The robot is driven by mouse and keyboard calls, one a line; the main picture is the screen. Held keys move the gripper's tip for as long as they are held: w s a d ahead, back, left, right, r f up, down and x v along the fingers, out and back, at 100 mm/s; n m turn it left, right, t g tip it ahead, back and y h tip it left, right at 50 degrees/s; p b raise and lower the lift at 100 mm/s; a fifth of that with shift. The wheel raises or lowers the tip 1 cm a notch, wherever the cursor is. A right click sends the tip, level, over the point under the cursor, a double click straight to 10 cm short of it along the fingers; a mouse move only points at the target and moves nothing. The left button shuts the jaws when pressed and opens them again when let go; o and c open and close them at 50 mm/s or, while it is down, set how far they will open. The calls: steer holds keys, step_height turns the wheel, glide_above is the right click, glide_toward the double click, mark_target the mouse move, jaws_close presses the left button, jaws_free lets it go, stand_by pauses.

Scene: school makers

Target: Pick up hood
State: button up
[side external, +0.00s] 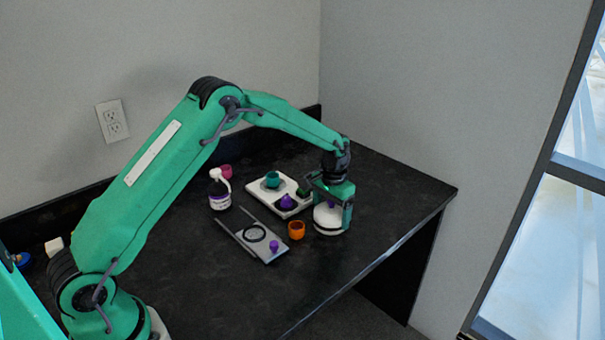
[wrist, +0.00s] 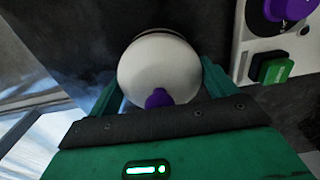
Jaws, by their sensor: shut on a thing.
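The hood (side external: 328,219) is a white rounded dome with a purple part on it, at the right of the group of objects on the dark table. It also shows in the wrist view (wrist: 158,65), between my fingers, with its purple part (wrist: 158,98) toward the palm. My gripper (side external: 333,208) points down over the hood and is shut on it, one finger on each side. In the side view the hood's lower edge seems at or just above the table; I cannot tell which.
A white device (side external: 258,196) with a teal cup (side external: 271,179) and a purple piece (side external: 286,203) stands just left of my gripper. The table's right end is clear.

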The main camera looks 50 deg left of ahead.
steer(key=shift+r, duration=0.65)
steer(key=r, duration=0.3)
steer(key=shift+s+d+r, duration=0.1)
steer(key=shift+s+d, duration=0.05)
steer(key=shift+d, duration=0.2)
steer(key=s+d+r, duration=0.5)
steer(key=d+r, duration=0.1)
steer(key=d, duration=0.3)
steer(key=shift+s+d+r, duration=0.2)
steer(key=shift+s, duration=0.05)
steer(key=shift+w+a, duration=0.1)
steer(key=w+a+f+n, duration=0.1)
steer(key=w+a+n, duration=0.1)
steer(key=a, duration=1.4)
steer(key=w+a+f+n, duration=0.1)
steer(key=a+n, duration=0.1)
steer(key=a, duration=1.4)
steer(key=shift+w+a+n, duration=0.3)
steer(key=shift+w+a, duration=0.05)
steer(key=shift+f, duration=0.1)
steer(key=shift+f, duration=2.75)
